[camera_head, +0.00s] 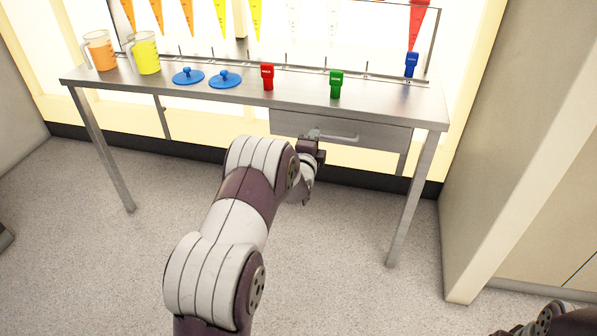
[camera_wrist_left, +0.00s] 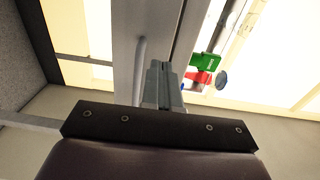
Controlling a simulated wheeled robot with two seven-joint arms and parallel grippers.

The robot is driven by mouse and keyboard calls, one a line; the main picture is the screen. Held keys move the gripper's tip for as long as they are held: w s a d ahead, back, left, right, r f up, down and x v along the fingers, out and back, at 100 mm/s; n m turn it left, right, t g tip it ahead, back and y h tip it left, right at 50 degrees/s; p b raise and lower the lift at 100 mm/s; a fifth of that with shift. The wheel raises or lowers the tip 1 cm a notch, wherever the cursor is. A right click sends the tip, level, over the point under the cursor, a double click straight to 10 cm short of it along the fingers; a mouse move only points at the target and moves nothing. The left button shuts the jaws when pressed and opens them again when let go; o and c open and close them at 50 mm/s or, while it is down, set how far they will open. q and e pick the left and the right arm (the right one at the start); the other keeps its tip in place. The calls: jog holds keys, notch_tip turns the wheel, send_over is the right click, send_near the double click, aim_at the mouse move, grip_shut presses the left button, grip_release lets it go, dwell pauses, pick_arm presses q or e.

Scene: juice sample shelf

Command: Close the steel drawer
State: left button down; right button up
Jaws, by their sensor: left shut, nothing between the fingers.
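The steel drawer (camera_head: 385,134) hangs under the right half of the steel table, with a pale bar handle (camera_head: 338,137) across its front. Its front lies close under the table edge; I cannot tell if a small gap remains. My left gripper (camera_head: 315,139) is shut and empty at the left end of the handle, against or very near the drawer front. In the left wrist view, the shut fingers (camera_wrist_left: 158,75) point at the grey drawer front (camera_wrist_left: 160,25), beside the handle (camera_wrist_left: 138,65). Contact cannot be told. My right gripper is not in view.
On the steel table (camera_head: 300,91) stand an orange jug (camera_head: 99,51), a yellow jug (camera_head: 146,54), two blue lids (camera_head: 188,76), and red (camera_head: 267,75), green (camera_head: 336,84) and blue (camera_head: 411,63) clips. Table legs flank the drawer. A wall (camera_head: 510,150) is at right; the floor in front is clear.

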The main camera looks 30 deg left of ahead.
pick_arm(q)
jog(key=r+p+v, duration=0.1)
jog(key=p+v, duration=0.3)
jog(key=v, duration=1.4)
jog(key=s+d+f+n+g+h, duration=0.3)
jog(key=s+d+f+n+g, duration=0.1)
jog(key=s+f+n+g, duration=0.65)
jog(key=s+d+r+n+g, duration=0.1)
jog(key=s+d+n+g, duration=0.25)
jog(key=s+g, duration=0.2)
jog(key=s+d+r+n+g+h, duration=0.1)
jog(key=s+d+r+n, duration=0.15)
jog(key=s+r, duration=0.35)
notch_tip(320, 180, up, 34)
jog(key=w+d+m+t+p, duration=0.1)
jog(key=p, duration=3)
jog(key=shift+w+d+p, duration=0.25)
jog(key=shift+p, duration=0.05)
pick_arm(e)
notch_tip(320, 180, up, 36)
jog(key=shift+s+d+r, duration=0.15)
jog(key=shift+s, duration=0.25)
